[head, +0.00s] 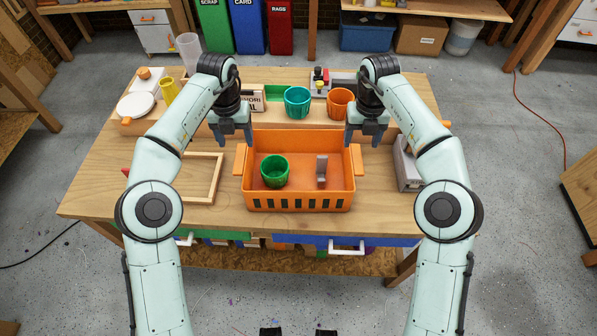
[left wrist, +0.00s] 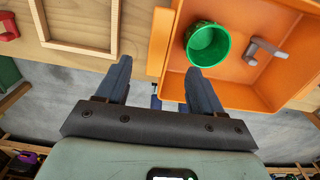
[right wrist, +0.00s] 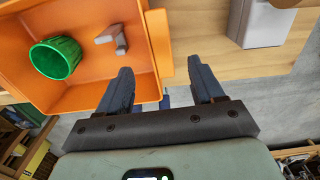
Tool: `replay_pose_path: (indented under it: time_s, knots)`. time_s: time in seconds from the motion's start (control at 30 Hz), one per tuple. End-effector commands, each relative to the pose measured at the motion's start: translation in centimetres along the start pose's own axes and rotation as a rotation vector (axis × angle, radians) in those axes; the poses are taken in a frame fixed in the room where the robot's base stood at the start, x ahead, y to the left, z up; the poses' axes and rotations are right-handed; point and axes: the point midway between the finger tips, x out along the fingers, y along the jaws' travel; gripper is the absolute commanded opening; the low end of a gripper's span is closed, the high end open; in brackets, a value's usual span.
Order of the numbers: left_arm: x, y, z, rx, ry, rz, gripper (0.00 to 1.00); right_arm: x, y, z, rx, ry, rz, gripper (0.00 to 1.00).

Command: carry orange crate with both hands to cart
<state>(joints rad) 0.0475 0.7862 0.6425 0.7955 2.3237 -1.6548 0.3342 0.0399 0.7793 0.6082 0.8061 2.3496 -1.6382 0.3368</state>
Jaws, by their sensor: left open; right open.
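The orange crate (head: 300,200) sits on the wooden workbench, with a side handle at its left (head: 240,160) and right (head: 357,160). A green cup (head: 275,170) and a small grey bracket-like part (head: 321,170) are inside it. My left gripper (head: 234,142) is open and empty above the crate's left side; in the left wrist view, the left handle (left wrist: 160,40) lies between and beyond its fingers. My right gripper (head: 366,142) is open and empty above the right side; the right handle (right wrist: 158,45) shows likewise. I cannot tell a cart in any view.
A wooden frame (head: 217,178) lies left of the crate, and a grey box (head: 407,165) stands to its right. A teal cup (head: 297,102) and an orange cup (head: 341,103) stand behind it. Drawers with white handles (head: 346,246) are under the bench's front edge.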

Motion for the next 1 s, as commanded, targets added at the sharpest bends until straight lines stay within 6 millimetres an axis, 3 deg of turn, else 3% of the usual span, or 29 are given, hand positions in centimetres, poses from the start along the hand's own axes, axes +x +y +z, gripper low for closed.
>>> replay_pose_path:
  time_s: [0.3,0.5,0.7,1.0]
  knots:
    - [6.4,0.0,-0.1,0.0,0.003,0.001,0.67,6.4,-0.1,-0.1,0.001,0.003,-0.001,0.67]
    - [9.2,0.0,0.0,0.0,0.002,0.001,0.67,9.2,-0.1,0.0,0.002,0.001,-0.001,0.67]
    - [10.3,0.0,0.0,-0.001,0.0,0.0,0.67,10.3,0.0,0.0,0.002,0.0,0.0,0.67]
    - [10.3,0.0,0.0,-0.001,-0.001,0.0,0.64,10.3,0.0,0.0,0.002,0.0,0.0,0.64]
